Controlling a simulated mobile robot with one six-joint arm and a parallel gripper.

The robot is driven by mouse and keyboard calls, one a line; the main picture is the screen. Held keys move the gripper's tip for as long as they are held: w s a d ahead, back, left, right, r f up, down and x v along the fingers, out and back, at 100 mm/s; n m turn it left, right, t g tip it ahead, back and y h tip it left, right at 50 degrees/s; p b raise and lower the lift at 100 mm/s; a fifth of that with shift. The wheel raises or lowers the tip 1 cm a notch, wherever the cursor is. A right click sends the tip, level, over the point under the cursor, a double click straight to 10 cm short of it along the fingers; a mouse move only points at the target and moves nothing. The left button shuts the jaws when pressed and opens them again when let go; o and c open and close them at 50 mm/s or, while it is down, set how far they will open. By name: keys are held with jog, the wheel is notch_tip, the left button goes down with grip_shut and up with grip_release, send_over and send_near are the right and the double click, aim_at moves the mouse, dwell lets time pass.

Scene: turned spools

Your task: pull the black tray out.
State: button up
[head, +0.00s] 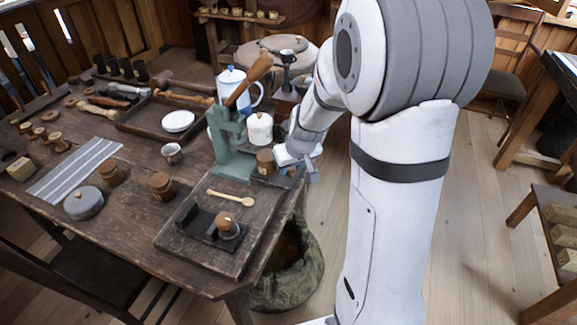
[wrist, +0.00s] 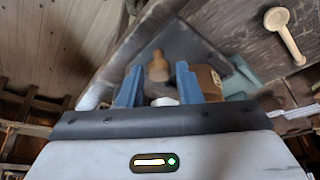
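A small black tray (head: 197,222) lies on a dark wooden board (head: 250,250) at the table's front right corner in the head view. A brown-topped spool (head: 227,224) stands at its right end. My gripper (head: 309,170) is beyond the table's right edge, beside a brown jar (head: 265,162) and apart from the black tray. In the wrist view the blue fingers of my gripper (wrist: 158,86) are apart, so it is open. A tan wooden knob-like piece (wrist: 158,68) shows between them; I cannot tell how near it is. The black tray is not clear in the wrist view.
A green press (head: 228,145) with a wooden handle stands behind the board. A wooden spoon (head: 232,198) lies on the board and also shows in the wrist view (wrist: 286,36). A green sack (head: 290,275) is on the floor below the table's right edge.

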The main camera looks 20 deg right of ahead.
jog(key=shift+o, duration=1.3)
jog(key=shift+r, duration=0.15)
jog(key=v, duration=0.7)
jog(key=shift+r+p, duration=0.25)
jog(key=shift+p, duration=0.1)
jog(key=shift+s, duration=0.1)
